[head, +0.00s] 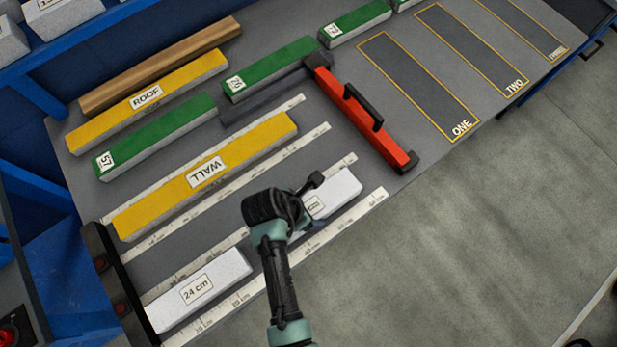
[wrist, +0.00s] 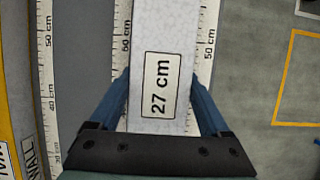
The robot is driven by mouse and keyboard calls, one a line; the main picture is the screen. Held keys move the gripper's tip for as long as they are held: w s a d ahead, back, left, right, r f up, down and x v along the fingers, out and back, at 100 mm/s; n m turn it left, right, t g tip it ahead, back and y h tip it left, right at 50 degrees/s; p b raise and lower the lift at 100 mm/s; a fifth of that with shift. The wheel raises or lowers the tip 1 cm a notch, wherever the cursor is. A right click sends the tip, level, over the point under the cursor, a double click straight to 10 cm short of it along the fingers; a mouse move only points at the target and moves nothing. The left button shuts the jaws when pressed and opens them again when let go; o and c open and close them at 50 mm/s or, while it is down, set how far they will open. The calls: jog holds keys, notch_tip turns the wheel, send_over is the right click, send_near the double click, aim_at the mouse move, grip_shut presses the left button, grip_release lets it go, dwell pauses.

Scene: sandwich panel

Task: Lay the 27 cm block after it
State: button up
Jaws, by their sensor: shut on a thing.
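The white 27 cm block (head: 338,191) is in my gripper (head: 312,212), between the two rulers of the front lane. In the wrist view the 27 cm block (wrist: 163,40) runs straight between the blue fingers of my gripper (wrist: 160,105), label up. The white 24 cm block (head: 215,282) lies in the same lane at its left end, near the dark end stop (head: 112,285). My arm hides the near end of the 27 cm block, so I cannot tell the gap between the blocks. I cannot tell whether the held block touches the table.
Behind lies a lane with the yellow WALL strip (head: 245,160). Green strips (head: 155,138), a yellow ROOF strip (head: 190,78) and a brown bar (head: 160,65) lie farther back. A red tool with a black handle (head: 365,120) lies right of the lanes. Outlined bay ONE (head: 415,85) is empty.

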jog(key=shift+f+b, duration=0.3)
jog(key=shift+f, duration=0.25)
jog(key=o, duration=1.2)
jog(key=p+v, duration=0.1)
jog(key=v, duration=1.2)
jog(key=shift+w+d+r, duration=0.1)
jog(key=shift+r, duration=0.05)
jog(key=w+a+r+m+t+y, duration=0.1)
jog(key=w+r+m+t, duration=0.4)
jog(key=r, duration=0.5)
jog(key=w+r+m+t+y, duration=0.1)
jog(key=w+r+m+t, duration=0.15)
jog(key=w+r, duration=0.6)
jog(key=w+a+r+m+t+y, duration=0.15)
jog(key=w+r+m+t, duration=0.35)
jog(key=r, duration=0.5)
notch_tip(320, 180, up, 13)
jog(key=w+d+m+t, duration=0.1)
jog(key=d+m+t, duration=0.1)
jog(key=m, duration=0.1)
jog(key=s+d+r+m+t, duration=0.2)
jog(key=s+r+m+t, duration=0.3)
jog(key=r, duration=0.7)
jog(key=s+d+r+m+t, duration=0.2)
jog(key=s+r+m+t, duration=0.2)
jog(key=r, duration=0.9)
jog(key=s+t, duration=0.1)
jog(key=s, duration=0.2)
jog(key=shift+s+d+r+m, duration=0.25)
jog(key=shift+s+m, duration=0.1)
